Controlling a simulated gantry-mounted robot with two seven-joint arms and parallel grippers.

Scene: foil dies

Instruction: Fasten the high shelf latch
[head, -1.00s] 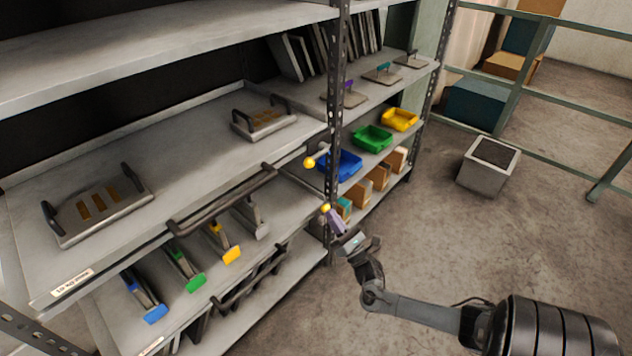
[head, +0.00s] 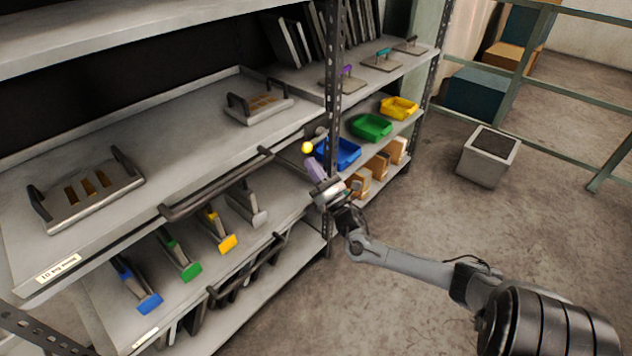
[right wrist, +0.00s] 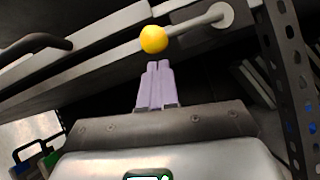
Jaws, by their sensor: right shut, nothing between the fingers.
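The latch is a grey lever with a yellow ball knob (head: 307,147), at the right end of the high shelf's front edge (head: 210,166) beside the dark upright post. In the right wrist view the yellow knob (right wrist: 153,39) sits at the end of a grey rod that runs right to a round pivot (right wrist: 222,15). My right gripper (head: 313,166) is just below the knob, its pale purple fingers pointing up. In the right wrist view its fingers (right wrist: 157,82) are shut together and empty, with a small gap to the knob. My left gripper is not in view.
A black handle bar (head: 215,185) runs along the high shelf's front, left of the latch. The perforated post (head: 333,90) stands close behind my gripper. Blue (head: 343,152), green (head: 371,127) and yellow bins are to the right. The floor in front is open.

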